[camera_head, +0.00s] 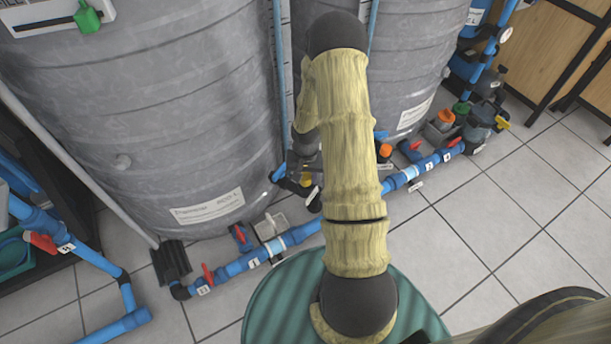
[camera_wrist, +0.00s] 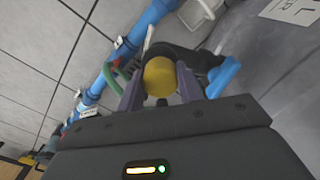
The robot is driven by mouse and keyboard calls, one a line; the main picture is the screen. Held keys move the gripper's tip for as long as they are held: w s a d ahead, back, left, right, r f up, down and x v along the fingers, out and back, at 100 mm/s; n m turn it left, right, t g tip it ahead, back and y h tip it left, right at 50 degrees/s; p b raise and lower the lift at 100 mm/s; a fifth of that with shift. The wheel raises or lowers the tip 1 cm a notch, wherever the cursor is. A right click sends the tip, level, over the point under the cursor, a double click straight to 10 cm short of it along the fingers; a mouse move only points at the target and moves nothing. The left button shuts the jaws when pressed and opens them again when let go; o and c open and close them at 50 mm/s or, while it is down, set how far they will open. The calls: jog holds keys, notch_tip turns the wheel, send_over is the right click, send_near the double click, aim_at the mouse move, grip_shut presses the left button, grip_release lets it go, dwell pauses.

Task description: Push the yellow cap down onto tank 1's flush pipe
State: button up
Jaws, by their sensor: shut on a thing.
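The yellow cap (camera_wrist: 158,77) sits between the two grey fingers of my gripper (camera_wrist: 159,88) in the wrist view, and the fingers are shut on it. A dark pipe fitting (camera_wrist: 182,53) lies just beyond the cap; I cannot tell how far the cap is seated on it. In the head view a bit of yellow (camera_head: 306,180) shows at the foot of the large grey tank (camera_head: 150,110) on the left, beside dark fittings. My own arm hides most of the gripper and the pipe end there.
A blue pipe (camera_head: 240,264) with red-handled valves runs along the floor in front of the tanks. A second grey tank (camera_head: 405,70) stands to the right, with an orange cap (camera_head: 385,150) near its foot. Tiled floor (camera_head: 480,215) is clear at right.

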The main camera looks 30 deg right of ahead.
jog(key=shift+f, duration=0.45)
jog(key=o, duration=1)
jog(key=shift+r, duration=0.1)
notch_tip(320, 180, up, 17)
jog(key=p, duration=0.7)
jog(key=shift+r, duration=0.15)
